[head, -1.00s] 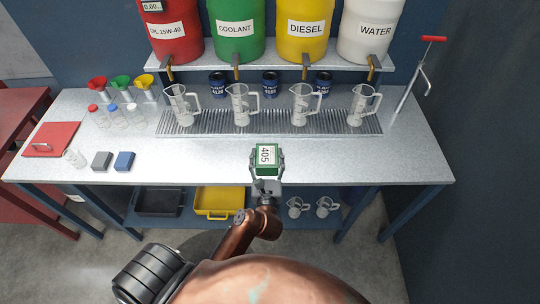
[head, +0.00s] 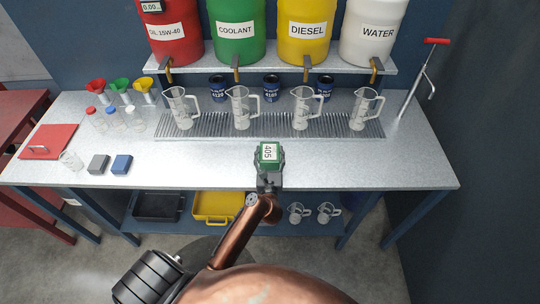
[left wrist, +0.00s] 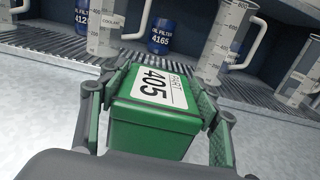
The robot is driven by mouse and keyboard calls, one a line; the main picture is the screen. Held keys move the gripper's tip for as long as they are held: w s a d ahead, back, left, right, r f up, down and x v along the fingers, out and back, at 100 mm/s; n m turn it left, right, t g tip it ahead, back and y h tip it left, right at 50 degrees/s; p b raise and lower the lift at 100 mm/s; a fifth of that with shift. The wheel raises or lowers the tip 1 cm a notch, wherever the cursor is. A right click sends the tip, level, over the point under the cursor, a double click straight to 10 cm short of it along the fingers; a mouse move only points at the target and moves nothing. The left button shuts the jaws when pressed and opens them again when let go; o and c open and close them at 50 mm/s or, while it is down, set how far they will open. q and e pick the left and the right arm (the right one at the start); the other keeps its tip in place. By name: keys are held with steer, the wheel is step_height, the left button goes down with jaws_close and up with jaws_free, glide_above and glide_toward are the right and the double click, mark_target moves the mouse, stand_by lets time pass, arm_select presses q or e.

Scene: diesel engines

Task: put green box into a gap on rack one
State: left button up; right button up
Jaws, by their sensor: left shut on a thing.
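The green box (head: 269,154) has a white label reading 405 and is held over the front part of the workbench. My left gripper (head: 269,160) is shut on it, with a finger on each side. In the left wrist view the green box (left wrist: 152,115) sits between the two fingers (left wrist: 152,108), its label facing up. I cannot tell from the head view how high it is above the bench top. Rack one is not identifiable in these views. My right gripper is not in view.
The workbench (head: 330,160) is clear at front right. Behind are a grated strip (head: 272,125) with several measuring jugs (head: 301,108), blue oil filters (head: 271,87), and labelled drums (head: 239,30) on a shelf. Grey and blue blocks (head: 122,164) lie at left.

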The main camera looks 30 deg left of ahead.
arm_select(q)
steer(key=shift+f, duration=0.4)
steer(key=shift+f, duration=0.15)
steer(key=o, duration=1.4)
steer(key=shift+f, duration=0.1)
steer(key=o, duration=0.4)
